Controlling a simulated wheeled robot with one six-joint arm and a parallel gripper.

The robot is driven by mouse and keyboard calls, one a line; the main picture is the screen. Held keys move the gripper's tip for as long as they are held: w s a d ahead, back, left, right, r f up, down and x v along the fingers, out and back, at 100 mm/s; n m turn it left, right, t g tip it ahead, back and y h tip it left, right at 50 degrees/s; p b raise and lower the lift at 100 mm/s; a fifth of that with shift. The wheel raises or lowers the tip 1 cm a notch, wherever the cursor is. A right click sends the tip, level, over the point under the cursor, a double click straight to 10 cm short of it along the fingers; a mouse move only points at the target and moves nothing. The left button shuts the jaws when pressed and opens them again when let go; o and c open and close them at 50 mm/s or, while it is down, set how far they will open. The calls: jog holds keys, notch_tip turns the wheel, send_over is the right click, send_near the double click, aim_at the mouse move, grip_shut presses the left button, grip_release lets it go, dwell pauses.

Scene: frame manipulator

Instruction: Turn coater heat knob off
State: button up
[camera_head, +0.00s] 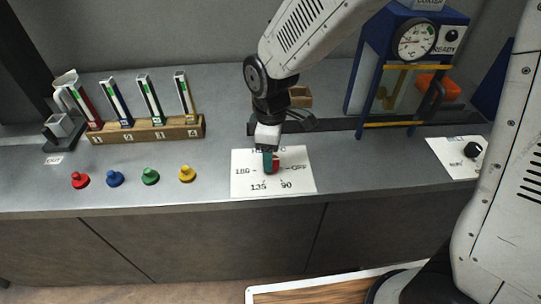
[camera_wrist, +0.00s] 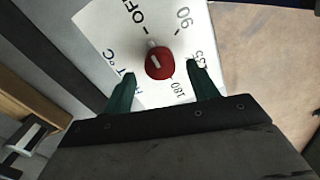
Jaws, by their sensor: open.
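The red heat knob (camera_wrist: 159,63) sits on a white dial card with OFF, 90, 135 and 180 printed around it. The white dial card (camera_head: 243,186) lies on the counter in the head view, where the red knob (camera_head: 276,164) is partly hidden by my gripper (camera_head: 269,160). In the wrist view my gripper (camera_wrist: 159,84) is open, its two green fingers apart, with the knob between and slightly beyond the tips. No finger visibly touches the knob. A pale mark shows on the knob; which label it points to is hard to tell. The blue coater (camera_head: 374,62) stands at the back right.
A second card with a black knob (camera_head: 473,150) lies at the right. Several coloured knobs, including a blue one (camera_head: 115,178), stand at the left before a wooden rack (camera_head: 150,131) of tubes. A small wooden block (camera_head: 300,97) is behind my gripper. The counter around the card is clear.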

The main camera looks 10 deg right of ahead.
notch_tip(320, 180, up, 6)
jog(key=shift+f, duration=0.25)
dwell(0.4)
jog(key=shift+s+d+m, duration=0.1)
jog(key=shift+s+m, duration=0.05)
jog(key=shift+m, duration=0.25)
jog(key=s+d+r+m, duration=0.6)
jog(key=s+d+m, duration=0.1)
jog(key=s+d, duration=0.2)
jog(key=s+d+r+m+t, duration=0.1)
jog(key=s+d+r+m, duration=0.5)
jog(key=s+d, duration=0.4)
jog(key=shift+s+d+m, duration=0.15)
jog(key=shift+d+m, duration=0.35)
jog(key=shift+d, duration=0.25)
